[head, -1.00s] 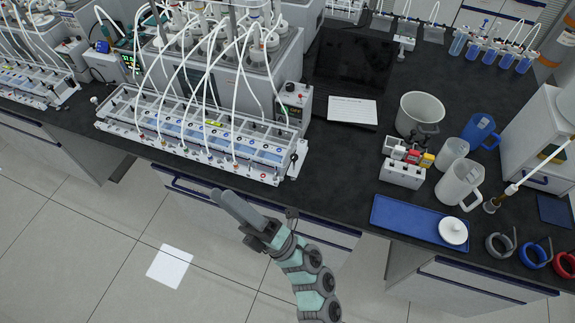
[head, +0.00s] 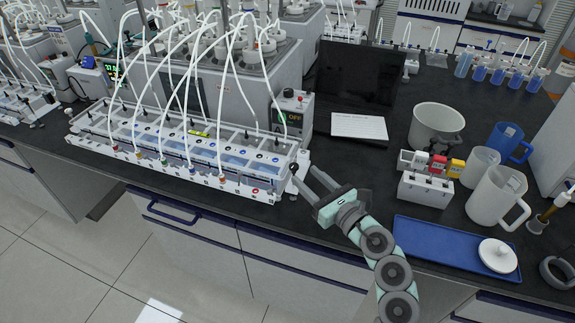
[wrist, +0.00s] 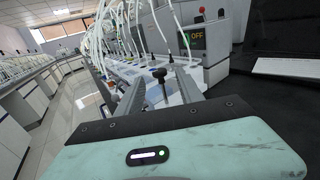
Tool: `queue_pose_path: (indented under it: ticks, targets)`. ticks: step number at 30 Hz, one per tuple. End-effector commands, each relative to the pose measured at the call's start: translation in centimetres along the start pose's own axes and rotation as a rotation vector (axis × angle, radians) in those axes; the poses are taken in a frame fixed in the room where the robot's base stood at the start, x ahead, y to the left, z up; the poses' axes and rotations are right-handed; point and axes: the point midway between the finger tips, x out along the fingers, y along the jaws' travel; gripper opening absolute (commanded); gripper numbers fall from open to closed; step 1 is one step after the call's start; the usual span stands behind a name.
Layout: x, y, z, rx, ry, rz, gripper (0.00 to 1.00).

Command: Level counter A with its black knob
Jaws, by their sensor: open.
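Counter A (head: 106,143) is the long, white-framed tray with blue cells on the bench, with hoses running into it. I cannot read a letter on it. Its black knob (head: 294,168) stands at the right end, near the front corner. In the wrist view the knob (wrist: 161,75) has a dark head on a thin stem. My gripper (head: 306,176) is open and empty, just right of the knob. In the wrist view the knob shows between the two fingers of my gripper (wrist: 160,88), apparently just beyond them. Contact is not clear.
A control box (head: 293,115) reading OFF stands behind the tray's right end. Right of my gripper are a white block with coloured modules (head: 426,188), a blue tray (head: 440,245) and a jug (head: 493,197). A paper sheet (head: 359,127) lies before a dark screen.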

Motion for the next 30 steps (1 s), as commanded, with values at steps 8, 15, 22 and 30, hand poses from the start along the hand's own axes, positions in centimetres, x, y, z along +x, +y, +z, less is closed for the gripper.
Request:
queue_pose_path:
  ticks: [8, 15, 22, 30]
  targets:
    - [5.4, 0.2, 0.0, 0.007, -0.003, 0.005, 0.44]
    - [8.6, 0.2, 0.0, 0.006, -0.002, 0.004, 0.44]
    - [9.2, 0.2, 0.0, 0.006, 0.000, 0.004, 0.44]
    - [9.2, 0.2, 0.0, 0.006, -0.001, 0.004, 0.35]
